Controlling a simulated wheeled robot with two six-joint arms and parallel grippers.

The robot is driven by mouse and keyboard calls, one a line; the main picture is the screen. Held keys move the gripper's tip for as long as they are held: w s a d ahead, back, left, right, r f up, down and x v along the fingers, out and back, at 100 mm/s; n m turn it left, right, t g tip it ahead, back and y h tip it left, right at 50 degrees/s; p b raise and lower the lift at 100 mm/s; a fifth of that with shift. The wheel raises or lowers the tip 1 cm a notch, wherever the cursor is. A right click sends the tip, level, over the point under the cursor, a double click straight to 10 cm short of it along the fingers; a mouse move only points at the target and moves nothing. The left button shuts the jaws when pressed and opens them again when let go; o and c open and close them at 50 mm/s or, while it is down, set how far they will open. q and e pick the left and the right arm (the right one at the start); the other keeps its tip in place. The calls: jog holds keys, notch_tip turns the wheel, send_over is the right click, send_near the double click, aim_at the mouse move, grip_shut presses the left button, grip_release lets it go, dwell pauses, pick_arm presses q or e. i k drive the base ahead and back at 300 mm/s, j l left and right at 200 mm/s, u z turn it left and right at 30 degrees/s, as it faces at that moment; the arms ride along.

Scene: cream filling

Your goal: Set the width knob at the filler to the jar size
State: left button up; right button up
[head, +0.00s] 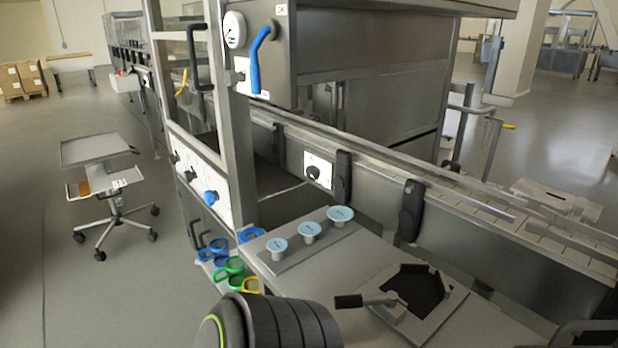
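A black round knob (313,172) sits on a white plate on the side of the conveyor rail at the filler. The markings are too small to read, so I cannot tell which knob is the width knob. Three pale-blue-topped pieces (309,230) stand in a row on a grey plate. No jar is clearly seen. A dark ribbed arm part of mine is at the bottom; neither gripper's fingers show.
A metal worktop (385,262) holds a plate with a dark polygonal opening (418,288) and a black-handled lever (362,299).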

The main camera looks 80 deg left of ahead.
aim_at(313, 173)
jog(key=u, duration=0.45)
jog(key=j+u, duration=0.1)
jog(key=u, duration=0.85)
jog(key=j+u, duration=0.1)
jog(key=u, duration=0.85)
